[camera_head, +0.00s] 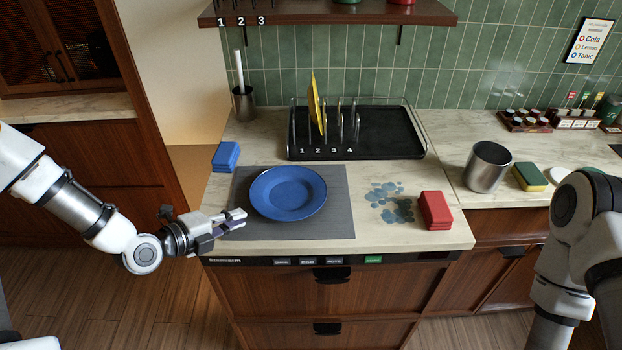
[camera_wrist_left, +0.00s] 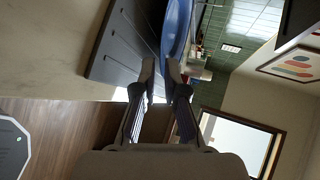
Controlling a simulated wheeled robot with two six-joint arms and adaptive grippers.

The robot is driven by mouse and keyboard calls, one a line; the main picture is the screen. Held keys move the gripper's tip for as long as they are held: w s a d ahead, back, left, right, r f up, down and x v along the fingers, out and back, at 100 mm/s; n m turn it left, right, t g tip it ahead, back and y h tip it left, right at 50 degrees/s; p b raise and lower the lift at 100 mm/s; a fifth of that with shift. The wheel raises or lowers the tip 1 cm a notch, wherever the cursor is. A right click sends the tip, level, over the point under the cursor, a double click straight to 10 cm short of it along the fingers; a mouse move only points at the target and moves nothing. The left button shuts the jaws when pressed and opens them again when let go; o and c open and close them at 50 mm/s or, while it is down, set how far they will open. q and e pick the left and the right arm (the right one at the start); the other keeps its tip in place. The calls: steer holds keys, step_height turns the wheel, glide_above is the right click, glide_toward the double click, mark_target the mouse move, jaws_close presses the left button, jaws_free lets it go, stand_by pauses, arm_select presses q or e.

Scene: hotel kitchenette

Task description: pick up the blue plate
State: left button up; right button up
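The blue plate (camera_head: 288,191) lies flat on the grey mat (camera_head: 335,222) on the counter. My left gripper (camera_head: 240,217) is just off the plate's lower left edge in the head view, low over the mat's left side. Its two fingers show a narrow gap with nothing seen held between them. In the left wrist view the plate (camera_wrist_left: 177,30) rises just beyond the fingertips of my left gripper (camera_wrist_left: 160,72); whether they touch its rim is unclear. My right arm shows at the right edge, but its gripper is out of view.
A black rack tray (camera_head: 390,135) holding a yellow plate (camera_head: 314,100) stands behind the mat. Blue cloths (camera_head: 226,156) lie at the left, red cloths (camera_head: 435,210) at the right. Wet blue stains (camera_head: 390,200) mark the counter. A metal canister (camera_head: 487,167) and a sponge (camera_head: 529,176) stand farther right.

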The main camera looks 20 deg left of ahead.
mark_target(261, 212)
arm_select(q)
steer(key=shift+w+d+f, duration=0.15)
steer(key=shift+w, duration=0.05)
steer(key=shift+d+f, duration=0.1)
steer(key=shift+w+d, duration=0.15)
steer(key=shift+w, duration=0.05)
steer(key=x, duration=0.5)
steer(key=shift+w+d, duration=0.15)
steer(key=shift+d, duration=0.3)
steer(key=shift+a, duration=0.1)
arm_select(e)
steer(key=shift+s+a+r, duration=0.15)
steer(key=shift+s+r, duration=0.2)
steer(key=shift+s, duration=0.05)
arm_select(q)
jaws_close()
